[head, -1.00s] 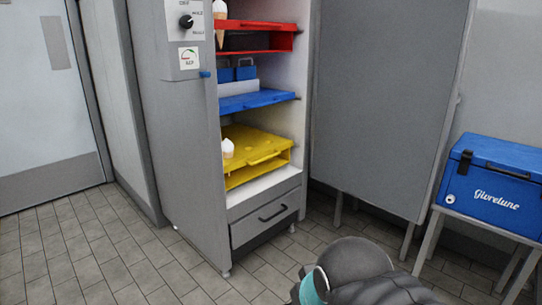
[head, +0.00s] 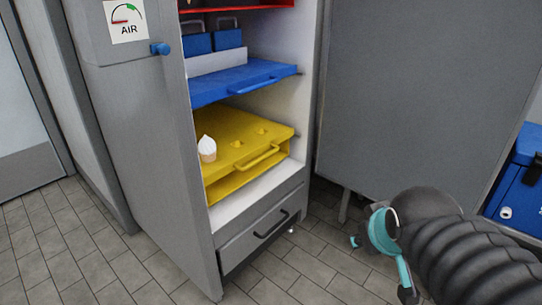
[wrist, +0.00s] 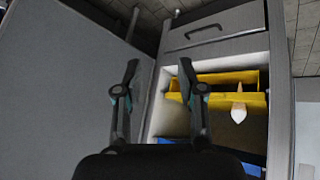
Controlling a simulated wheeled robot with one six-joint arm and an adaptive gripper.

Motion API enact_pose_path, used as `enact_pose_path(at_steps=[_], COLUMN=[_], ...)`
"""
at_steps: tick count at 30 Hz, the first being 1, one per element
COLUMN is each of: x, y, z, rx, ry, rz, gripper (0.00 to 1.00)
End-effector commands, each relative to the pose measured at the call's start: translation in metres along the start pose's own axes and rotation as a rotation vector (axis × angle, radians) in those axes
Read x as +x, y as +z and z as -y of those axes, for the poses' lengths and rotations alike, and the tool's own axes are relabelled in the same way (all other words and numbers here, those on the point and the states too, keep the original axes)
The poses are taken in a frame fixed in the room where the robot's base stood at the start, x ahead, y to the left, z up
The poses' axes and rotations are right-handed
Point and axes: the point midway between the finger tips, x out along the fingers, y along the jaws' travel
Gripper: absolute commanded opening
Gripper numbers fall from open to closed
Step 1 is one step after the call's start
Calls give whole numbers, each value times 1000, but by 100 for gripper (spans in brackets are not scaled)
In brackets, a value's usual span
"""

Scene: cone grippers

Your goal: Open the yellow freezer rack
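The yellow freezer rack (head: 230,136) sits in the lower part of the open freezer, below the blue rack (head: 236,84). It has holes in its top and a yellow handle (head: 257,157) along its front edge. A white-topped cone (head: 207,148) stands in it at the left. In the wrist view the yellow rack (wrist: 222,98) and the cone (wrist: 238,108) appear upside down, right of the fingers. My gripper (wrist: 155,75) is open and empty, apart from the rack.
A grey drawer (head: 262,230) with a dark handle is under the rack. The freezer's side wall (head: 150,150) stands at the left, and a grey panel (head: 410,90) at the right. A blue cooler (head: 522,190) is at the far right. Tiled floor is free in front.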

Motion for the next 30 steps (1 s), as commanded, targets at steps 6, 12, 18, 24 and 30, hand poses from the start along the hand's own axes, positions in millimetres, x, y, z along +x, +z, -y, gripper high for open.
enact_pose_path(at_steps=[6, 12, 18, 24, 30], x=[70, 130, 185, 220, 231], y=[-84, -155, -207, -231, -239], z=[-8, 11, 54, 95, 115], rx=[-426, -828, -1197, -1437, -1526], ry=[86, 166, 249, 323, 362], rz=[-192, -392, -614, -803, -892], gripper=[39, 39, 39, 39, 39])
